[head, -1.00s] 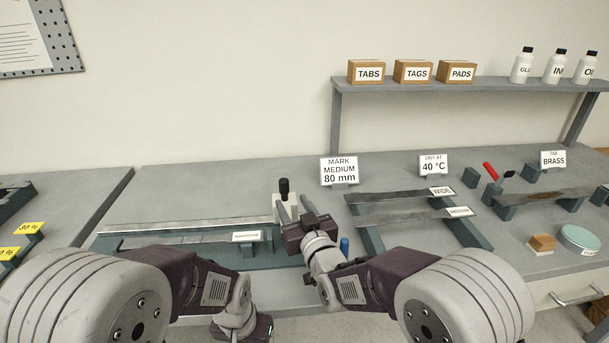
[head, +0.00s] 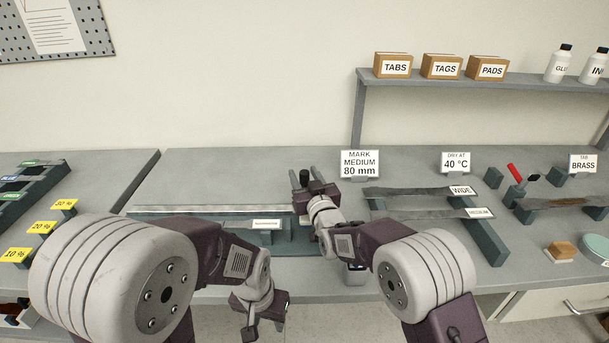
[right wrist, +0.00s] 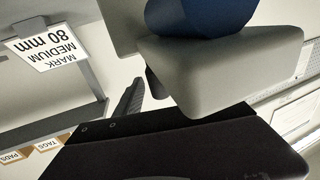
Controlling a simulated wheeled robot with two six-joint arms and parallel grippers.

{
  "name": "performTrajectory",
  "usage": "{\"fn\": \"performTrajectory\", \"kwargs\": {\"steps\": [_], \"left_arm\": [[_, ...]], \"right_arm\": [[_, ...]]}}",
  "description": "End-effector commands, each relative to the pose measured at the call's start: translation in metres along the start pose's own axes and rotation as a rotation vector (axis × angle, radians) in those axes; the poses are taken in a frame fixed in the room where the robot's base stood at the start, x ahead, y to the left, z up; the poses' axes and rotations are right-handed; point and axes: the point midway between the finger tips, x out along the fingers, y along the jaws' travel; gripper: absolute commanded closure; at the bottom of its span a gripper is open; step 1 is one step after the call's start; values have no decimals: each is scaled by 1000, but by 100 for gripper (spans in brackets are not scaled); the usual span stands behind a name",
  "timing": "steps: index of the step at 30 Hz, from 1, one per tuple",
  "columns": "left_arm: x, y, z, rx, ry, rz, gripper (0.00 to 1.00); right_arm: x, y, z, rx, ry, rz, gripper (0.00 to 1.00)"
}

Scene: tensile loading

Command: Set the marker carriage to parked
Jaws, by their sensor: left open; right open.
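My right gripper (head: 304,180) is open at the right end of the long metal rule (head: 200,208), its fingers pointing away from me. A dark upright part shows between or beside the fingers; I cannot tell knob from finger. The marker carriage is mostly hidden there by my gripper. In the right wrist view, a dark finger (right wrist: 130,100) lies beside a large pale block (right wrist: 220,70) with a blue rounded part (right wrist: 205,15); I cannot tell for sure whether this is the carriage. My left gripper (head: 255,325) is open and empty, low in front of the bench edge.
A labelled strip (head: 240,224) lies in the teal fixture before the rule. The "MARK MEDIUM 80 mm" sign (head: 360,163) stands just right of my right gripper. A rack with wide and medium strips (head: 480,238) is further right. Yellow percentage labels (head: 42,228) stand at left.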

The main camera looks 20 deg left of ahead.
Motion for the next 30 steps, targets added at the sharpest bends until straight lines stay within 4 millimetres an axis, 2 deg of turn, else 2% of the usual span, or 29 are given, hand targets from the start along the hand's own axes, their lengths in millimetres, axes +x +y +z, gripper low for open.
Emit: {"fn": "performTrajectory", "kwargs": {"steps": [3, 8, 30], "left_arm": [[0, 0, 0, 0, 0, 0, 57], [0, 0, 0, 0, 0, 0, 57], [0, 0, 0, 0, 0, 0, 57]], "right_arm": [[0, 0, 0, 0, 0, 0, 56], [0, 0, 0, 0, 0, 0, 100], [0, 0, 0, 1, 1, 0, 100]]}}
